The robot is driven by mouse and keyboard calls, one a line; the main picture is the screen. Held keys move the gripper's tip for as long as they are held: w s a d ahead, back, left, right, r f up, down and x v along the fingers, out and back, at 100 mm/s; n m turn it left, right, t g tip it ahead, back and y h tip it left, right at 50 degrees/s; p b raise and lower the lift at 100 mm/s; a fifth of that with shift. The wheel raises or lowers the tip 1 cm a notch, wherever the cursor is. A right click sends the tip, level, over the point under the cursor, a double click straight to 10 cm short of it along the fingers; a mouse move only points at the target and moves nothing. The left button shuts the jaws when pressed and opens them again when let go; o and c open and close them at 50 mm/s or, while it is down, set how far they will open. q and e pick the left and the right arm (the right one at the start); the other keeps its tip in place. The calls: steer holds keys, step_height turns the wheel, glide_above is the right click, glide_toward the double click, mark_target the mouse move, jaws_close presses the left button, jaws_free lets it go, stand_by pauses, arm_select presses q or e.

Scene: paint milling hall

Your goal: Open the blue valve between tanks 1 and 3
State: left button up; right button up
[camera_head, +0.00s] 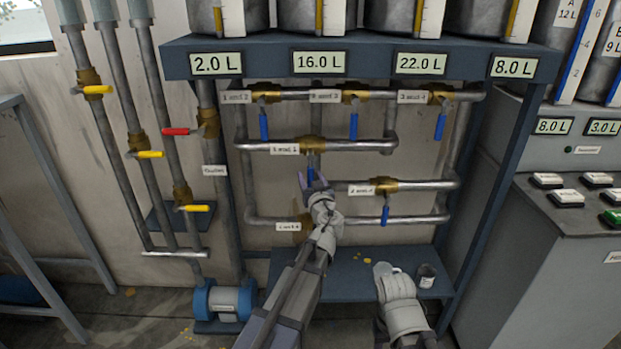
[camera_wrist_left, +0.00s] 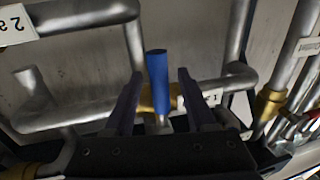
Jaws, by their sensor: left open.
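My left gripper (camera_head: 312,181) is just below the valve, at the handle's lower end. In the left wrist view the blue handle (camera_wrist_left: 159,80) stands between the two open fingers (camera_wrist_left: 160,105), with a gap on each side. The handle's lower end is partly hidden by the gripper in the head view. Part of my right arm shows low in the head view, but its jaws do not.
Other blue-handled valves are close by: three on the top pipe (camera_head: 285,94) and one at lower right (camera_head: 386,186). A red handle (camera_head: 175,131) and yellow handles (camera_head: 151,154) are at left. A blue shelf (camera_head: 345,285) with a small cup (camera_head: 426,275) lies below.

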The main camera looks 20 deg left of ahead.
arm_select(q)
jaws_close()
stand_by(0.4)
stand_by(1.0)
